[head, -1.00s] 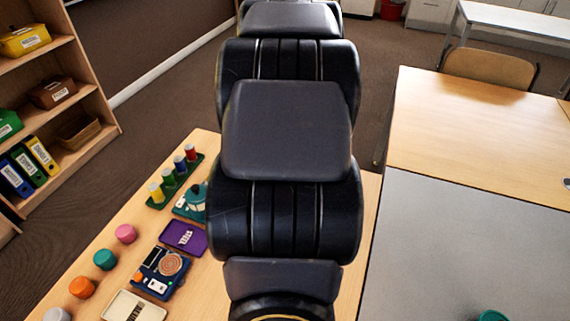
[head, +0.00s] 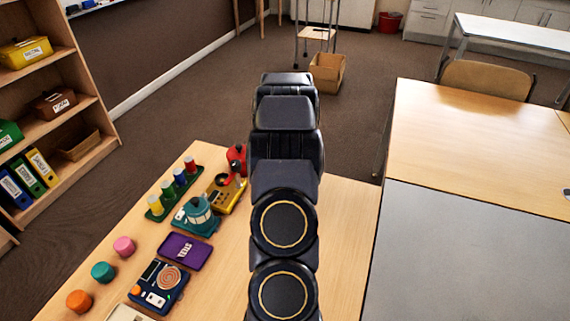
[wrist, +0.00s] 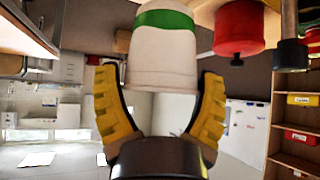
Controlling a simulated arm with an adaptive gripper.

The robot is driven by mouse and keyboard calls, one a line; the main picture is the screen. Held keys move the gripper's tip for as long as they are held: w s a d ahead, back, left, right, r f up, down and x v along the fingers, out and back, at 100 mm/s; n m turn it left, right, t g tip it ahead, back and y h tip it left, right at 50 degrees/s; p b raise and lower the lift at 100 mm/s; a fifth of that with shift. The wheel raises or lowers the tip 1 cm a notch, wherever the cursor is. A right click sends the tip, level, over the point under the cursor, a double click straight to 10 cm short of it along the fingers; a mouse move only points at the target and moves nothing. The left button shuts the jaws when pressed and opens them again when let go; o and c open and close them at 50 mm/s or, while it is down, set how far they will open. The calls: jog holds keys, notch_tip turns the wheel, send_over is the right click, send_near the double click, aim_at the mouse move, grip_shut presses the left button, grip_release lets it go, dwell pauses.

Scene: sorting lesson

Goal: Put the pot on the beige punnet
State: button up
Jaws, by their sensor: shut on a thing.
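In the wrist view my gripper (wrist: 160,80), with its yellow fingers, is shut on a cream tapered pot (wrist: 160,62) with a green band near the picture's top edge. In the head view my arm hides the gripper and the pot. I cannot pick out the beige punnet for certain. A cream tray (head: 122,314) is cut off at the bottom edge of the head view.
The wooden table holds a teal kettle-like thing (head: 199,214), a purple tray (head: 184,251), a blue stove-like board (head: 159,287), a yellow tray (head: 222,197) and several coloured pegs. A red thing (head: 236,157) stands beside my arm. The grey table (head: 470,255) is bare where seen.

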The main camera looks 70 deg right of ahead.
jog(key=shift+w+d+f, duration=0.1)
jog(key=shift+d+f, duration=0.1)
jog(key=shift+f, duration=1.55)
jog(key=shift+f, duration=0.15)
jog(key=o, duration=0.7)
